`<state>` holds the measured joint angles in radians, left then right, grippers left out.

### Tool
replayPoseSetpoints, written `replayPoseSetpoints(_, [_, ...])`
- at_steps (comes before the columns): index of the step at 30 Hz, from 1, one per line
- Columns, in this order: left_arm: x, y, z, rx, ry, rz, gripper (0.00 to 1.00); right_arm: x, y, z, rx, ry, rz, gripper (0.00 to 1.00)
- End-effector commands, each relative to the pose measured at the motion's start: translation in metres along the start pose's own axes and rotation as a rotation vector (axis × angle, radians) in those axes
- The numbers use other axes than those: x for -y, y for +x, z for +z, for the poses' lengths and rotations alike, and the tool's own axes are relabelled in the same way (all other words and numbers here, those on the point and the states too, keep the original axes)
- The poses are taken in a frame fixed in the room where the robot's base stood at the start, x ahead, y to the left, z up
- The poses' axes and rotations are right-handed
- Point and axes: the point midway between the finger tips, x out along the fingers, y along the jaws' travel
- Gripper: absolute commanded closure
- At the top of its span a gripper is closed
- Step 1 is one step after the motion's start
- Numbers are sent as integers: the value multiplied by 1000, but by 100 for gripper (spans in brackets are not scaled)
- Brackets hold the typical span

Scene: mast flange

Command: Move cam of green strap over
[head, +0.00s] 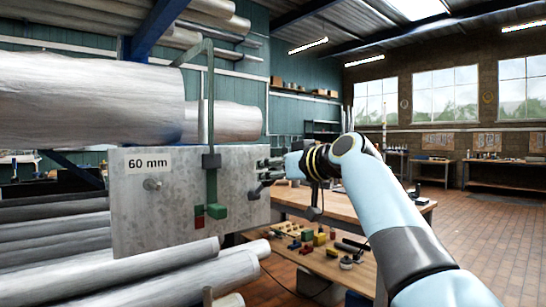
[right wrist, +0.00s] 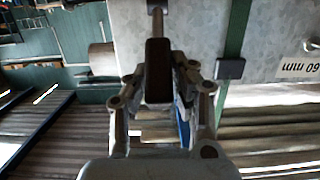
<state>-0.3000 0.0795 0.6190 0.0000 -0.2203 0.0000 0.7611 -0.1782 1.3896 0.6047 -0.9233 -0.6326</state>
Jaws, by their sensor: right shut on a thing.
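The right wrist view shows the strap (right wrist: 238,30) and buckle (right wrist: 230,69) beside my gripper. My right gripper (head: 265,172) is at the plate's right edge, apart from the strap. It is shut on a dark handle (right wrist: 158,70) with a metal rod. My left gripper is out of view.
Large metal pipes (head: 85,100) lie behind and above the plate, and more pipes (head: 190,275) lie below it. A bolt (head: 152,184) sticks out of the plate. A wooden bench (head: 325,205) with a low shelf of small coloured parts stands behind my right arm.

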Motion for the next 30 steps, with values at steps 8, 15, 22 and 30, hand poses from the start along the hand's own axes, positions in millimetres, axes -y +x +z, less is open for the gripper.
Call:
replayPoseSetpoints(8, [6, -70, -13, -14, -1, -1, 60, -1, 12, -26, 211, -3, 2, 100])
replayPoseSetpoints(15, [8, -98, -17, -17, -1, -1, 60, -1, 24, -30, 354, -3, 3, 100])
replayPoseSetpoints(22, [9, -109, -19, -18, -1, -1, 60, -1, 30, -30, 430, -3, 3, 100])
replayPoseSetpoints(30, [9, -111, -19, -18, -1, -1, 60, -2, 32, -28, 452, -2, 4, 100])
